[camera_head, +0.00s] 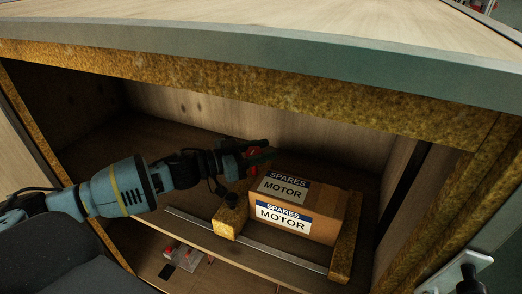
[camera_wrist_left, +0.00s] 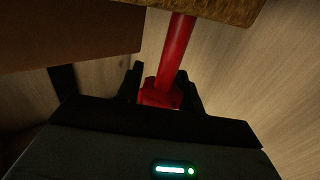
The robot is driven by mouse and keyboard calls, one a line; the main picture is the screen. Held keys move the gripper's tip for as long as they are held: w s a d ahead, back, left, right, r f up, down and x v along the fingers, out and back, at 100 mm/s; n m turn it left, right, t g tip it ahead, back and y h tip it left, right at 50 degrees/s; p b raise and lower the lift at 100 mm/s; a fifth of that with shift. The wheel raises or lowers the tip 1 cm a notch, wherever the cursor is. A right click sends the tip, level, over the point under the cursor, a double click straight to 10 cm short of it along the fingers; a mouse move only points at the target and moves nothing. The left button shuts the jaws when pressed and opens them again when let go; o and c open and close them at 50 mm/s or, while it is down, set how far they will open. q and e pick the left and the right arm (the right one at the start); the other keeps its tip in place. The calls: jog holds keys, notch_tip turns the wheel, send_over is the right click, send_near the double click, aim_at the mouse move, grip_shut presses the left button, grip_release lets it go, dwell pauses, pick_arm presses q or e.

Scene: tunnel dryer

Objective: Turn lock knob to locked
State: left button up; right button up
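My left gripper (camera_head: 258,155) reaches into the wooden compartment from the left, just behind a cardboard box. A red part (camera_head: 251,155) shows between its dark fingers. In the left wrist view it is a red shaft with a wider red end (camera_wrist_left: 160,94), and the left gripper (camera_wrist_left: 162,88) has a finger on each side of that end, seemingly closed on it. A small black knob (camera_head: 228,201) stands on a yellowish block left of the box. Another black knob on a metal bracket (camera_head: 468,272) is at the lower right. No lock marking is readable. My right gripper is out of view.
The cardboard box (camera_head: 323,207) labelled "SPARES MOTOR" sits on the shelf, close to the gripper. A metal strip (camera_head: 265,244) runs along the shelf front. The thick upper edge (camera_head: 260,86) hangs above the arm. Small items (camera_head: 185,259) lie below the shelf.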

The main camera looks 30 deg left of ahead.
pick_arm(q)
jog(key=c, duration=0.3)
jog(key=shift+c, duration=0.2)
